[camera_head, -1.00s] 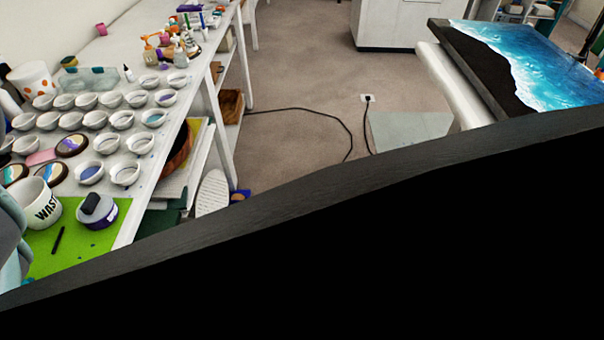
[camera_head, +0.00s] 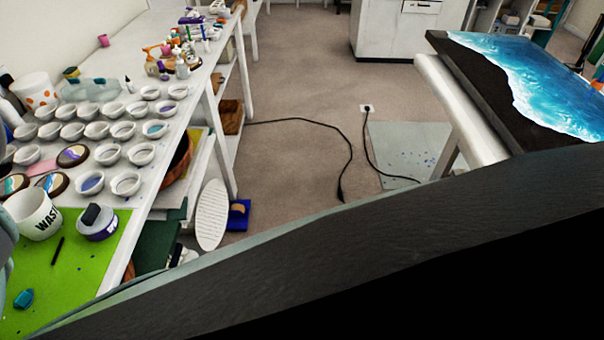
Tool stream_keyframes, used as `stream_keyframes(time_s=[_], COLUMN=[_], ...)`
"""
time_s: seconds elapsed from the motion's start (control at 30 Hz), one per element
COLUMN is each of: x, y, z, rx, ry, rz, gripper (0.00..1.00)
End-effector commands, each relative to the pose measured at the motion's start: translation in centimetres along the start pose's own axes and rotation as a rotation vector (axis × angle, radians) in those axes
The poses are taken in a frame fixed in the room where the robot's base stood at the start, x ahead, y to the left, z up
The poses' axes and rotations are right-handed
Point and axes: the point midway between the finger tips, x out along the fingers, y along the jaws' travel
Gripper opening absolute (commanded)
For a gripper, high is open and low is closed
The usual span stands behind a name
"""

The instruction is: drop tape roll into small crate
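I cannot make out a tape roll for certain in the head view. I cannot clearly identify the small crate either. A brown container (camera_head: 231,116) stands on a shelf under the far part of the left workbench, too small to tell what it is. My gripper is not in view. A large dark shape fills the bottom and lower right and hides what lies behind it.
The white workbench (camera_head: 150,190) at left holds several small cups, a WASTE tub (camera_head: 33,214) and a green mat (camera_head: 75,262). A blue resin panel (camera_head: 535,85) lies on a stand at right. Black cables (camera_head: 340,150) cross the open floor between them.

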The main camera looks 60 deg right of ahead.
Motion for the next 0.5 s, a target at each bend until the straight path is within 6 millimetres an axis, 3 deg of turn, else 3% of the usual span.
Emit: stream_keyframes(time_s=[0.43, 0.47, 0.5], x=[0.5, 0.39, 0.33], y=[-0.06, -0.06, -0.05], z=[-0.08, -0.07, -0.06], rx=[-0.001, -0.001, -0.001], ry=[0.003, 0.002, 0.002], rz=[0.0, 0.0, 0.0], gripper=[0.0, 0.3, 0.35])
